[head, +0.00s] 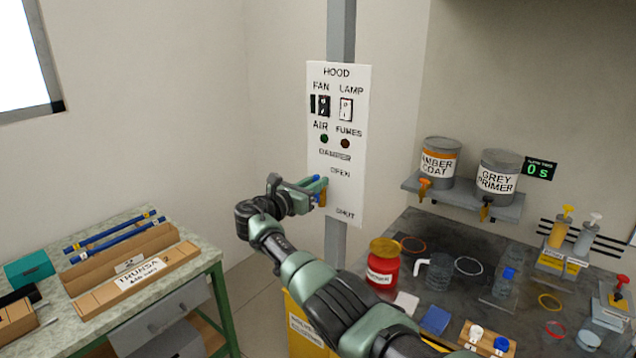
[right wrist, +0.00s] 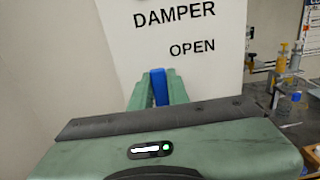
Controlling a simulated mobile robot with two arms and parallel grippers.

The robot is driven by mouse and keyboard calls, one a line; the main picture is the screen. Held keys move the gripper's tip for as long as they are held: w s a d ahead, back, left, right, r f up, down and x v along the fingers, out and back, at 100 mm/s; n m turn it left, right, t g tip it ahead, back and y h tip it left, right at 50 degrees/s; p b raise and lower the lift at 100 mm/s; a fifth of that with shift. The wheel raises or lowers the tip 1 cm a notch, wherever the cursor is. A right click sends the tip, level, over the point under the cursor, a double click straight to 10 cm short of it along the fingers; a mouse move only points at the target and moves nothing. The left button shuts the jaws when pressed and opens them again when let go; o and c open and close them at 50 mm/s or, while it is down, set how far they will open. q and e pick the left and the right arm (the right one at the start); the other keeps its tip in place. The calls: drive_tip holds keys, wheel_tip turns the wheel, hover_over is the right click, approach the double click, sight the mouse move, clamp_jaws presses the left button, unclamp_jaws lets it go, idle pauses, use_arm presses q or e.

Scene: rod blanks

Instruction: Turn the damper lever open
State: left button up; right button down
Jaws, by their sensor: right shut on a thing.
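The white hood panel (head: 354,205) carries the words DAMPER, OPEN and SHUT down its lower half. My right gripper (head: 318,186) is at the panel's left edge, between the heights of OPEN and SHUT. It is shut on the blue damper lever (head: 316,178). In the right wrist view, the blue lever (right wrist: 160,87) stands between the two green fingers, below and left of the word OPEN. A small orange-yellow piece (head: 322,198) shows just under the fingers. The lever's pivot is hidden by the gripper. My left gripper is not in view.
FAN and LAMP switches (head: 322,105) and the AIR and FUMES lights sit above on the panel. A grey post (head: 336,240) carries the panel. To the right is a dark bench (head: 440,285) with a red can (head: 384,265); to the left, a table with trays (head: 130,270).

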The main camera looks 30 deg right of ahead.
drive_tip(key=shift+f, duration=0.15)
idle(0.3)
drive_tip(key=c, duration=1.4)
unclamp_jaws()
drive_tip(key=shift+o, duration=0.2)
drive_tip(key=shift+a, duration=0.1)
drive_tip(key=b+v, duration=0.1)
drive_tip(key=v, duration=0.6)
drive_tip(key=shift+a, duration=0.35)
drive_tip(key=shift+s, duration=0.1)
